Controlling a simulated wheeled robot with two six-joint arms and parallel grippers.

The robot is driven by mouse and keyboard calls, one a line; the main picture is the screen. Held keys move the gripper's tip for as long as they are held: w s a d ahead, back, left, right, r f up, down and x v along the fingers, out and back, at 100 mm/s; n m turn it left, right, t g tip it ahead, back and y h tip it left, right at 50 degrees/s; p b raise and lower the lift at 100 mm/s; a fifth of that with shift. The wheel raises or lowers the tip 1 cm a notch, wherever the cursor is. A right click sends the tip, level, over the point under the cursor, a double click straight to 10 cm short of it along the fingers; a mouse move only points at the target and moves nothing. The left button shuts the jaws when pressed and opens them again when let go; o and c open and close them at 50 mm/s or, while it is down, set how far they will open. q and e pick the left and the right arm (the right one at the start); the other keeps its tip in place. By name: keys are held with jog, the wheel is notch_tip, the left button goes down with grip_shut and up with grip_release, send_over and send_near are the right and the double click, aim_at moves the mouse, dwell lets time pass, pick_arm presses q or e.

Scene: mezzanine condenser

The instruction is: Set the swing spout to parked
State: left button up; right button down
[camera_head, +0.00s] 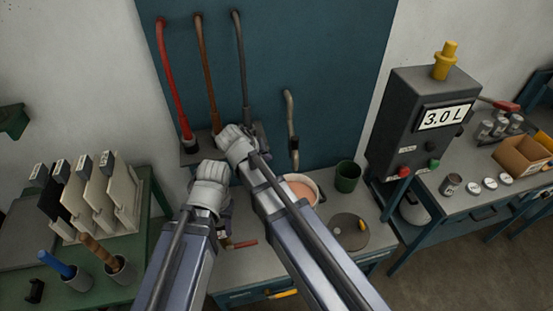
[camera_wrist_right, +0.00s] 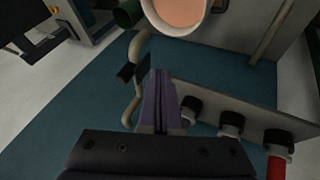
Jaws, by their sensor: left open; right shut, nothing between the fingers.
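The swing spout (camera_head: 291,115) is a thin, bent beige pipe on the teal back panel, just right of my right gripper in the head view. Its lower end hangs behind the pot. In the right wrist view the bent pipe (camera_wrist_right: 135,100) is left of my fingers, with a dark block on it. My right gripper (camera_wrist_right: 161,112) is shut and empty, apart from the pipe; in the head view its white wrist (camera_head: 238,143) hides the fingertips. My left gripper (camera_head: 210,185) is lower left, above the bench, with its fingers mostly hidden.
A white pot (camera_head: 314,189) of pinkish liquid stands below the spout, partly behind my right arm. A green cup (camera_head: 347,176) and a round plate (camera_head: 348,232) are to its right. Red, brown and grey hoses (camera_head: 175,80) run down the panel.

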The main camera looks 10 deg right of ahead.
aim_at(293, 141)
jog(key=w+d+f+b, duration=0.4)
jog(key=d+f+b, duration=0.2)
jog(key=d+f, duration=0.1)
jog(key=shift+d+f+b, duration=0.2)
jog(key=shift+d+b, duration=0.1)
jog(key=shift+d, duration=0.25)
jog(key=shift+s+d, duration=0.1)
